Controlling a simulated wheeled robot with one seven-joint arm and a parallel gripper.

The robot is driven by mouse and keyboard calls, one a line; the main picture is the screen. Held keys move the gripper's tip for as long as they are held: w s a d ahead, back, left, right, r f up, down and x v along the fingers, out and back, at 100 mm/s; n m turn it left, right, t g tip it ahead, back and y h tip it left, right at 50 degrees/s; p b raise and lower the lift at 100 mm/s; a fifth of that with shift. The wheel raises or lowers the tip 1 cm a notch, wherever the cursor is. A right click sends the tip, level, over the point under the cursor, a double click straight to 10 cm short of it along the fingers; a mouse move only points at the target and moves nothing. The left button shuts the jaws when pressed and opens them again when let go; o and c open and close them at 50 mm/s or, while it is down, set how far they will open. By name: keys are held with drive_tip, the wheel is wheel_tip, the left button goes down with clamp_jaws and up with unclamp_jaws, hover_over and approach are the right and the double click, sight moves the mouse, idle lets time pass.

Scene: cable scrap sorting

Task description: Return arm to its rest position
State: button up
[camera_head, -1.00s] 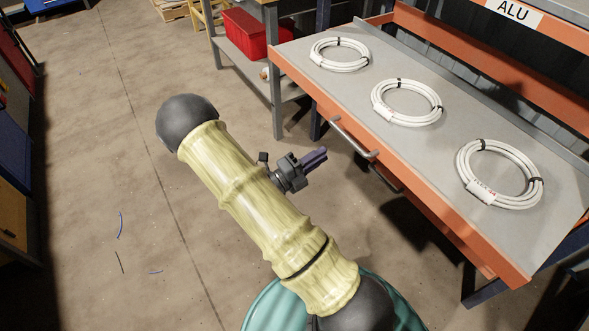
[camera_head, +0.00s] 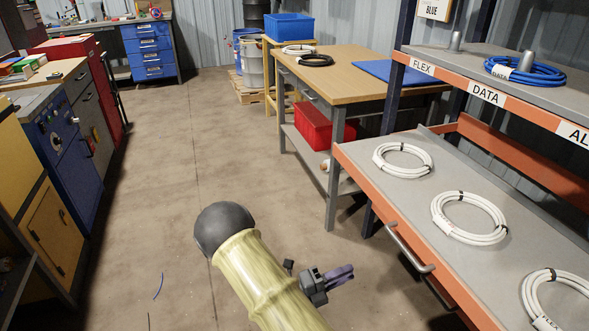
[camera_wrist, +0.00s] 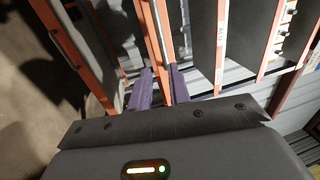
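My arm crosses the bottom of the head view, folded above the floor. My gripper (camera_head: 348,272) points right, toward the orange-edged bench (camera_head: 370,193), and is clear of it. In the wrist view its two purple fingers (camera_wrist: 160,72) stand a little apart. The bench's orange parts show in the gap between them, and nothing is held.
Several white cable coils (camera_head: 470,218) lie on the grey bench top. A blue coil (camera_head: 525,72) is on the shelf above. A wooden table (camera_head: 345,82) with a red bin (camera_head: 313,125) below stands behind. Cabinets (camera_head: 60,150) line the left. The floor aisle (camera_head: 190,150) is open.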

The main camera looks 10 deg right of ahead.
drive_tip(key=w+a+n+t+y, duration=0.2)
drive_tip(key=w+n+t+y, duration=0.2)
drive_tip(key=w+n+y, duration=0.6)
drive_tip(key=s+a+r+n+y, duration=0.3)
drive_tip(key=s+a+n+y, duration=0.15)
drive_tip(key=n+y, duration=0.5)
drive_tip(key=s+r+n+g, duration=0.2)
drive_tip(key=s+r+n, duration=0.1)
drive_tip(key=s+n, duration=0.4)
drive_tip(key=s+r+n+g, duration=0.2)
drive_tip(key=s+r+n, duration=0.1)
drive_tip(key=s+n, duration=0.45)
wheel_tip(320, 180, up, 37)
drive_tip(key=p, duration=3.7)
drive_tip(key=shift+w+d+f+g, duration=0.15)
drive_tip(key=shift+w+d+g, duration=0.1)
drive_tip(key=shift+w+g, duration=0.05)
drive_tip(key=shift+y, duration=0.25)
drive_tip(key=shift+a, duration=0.1)
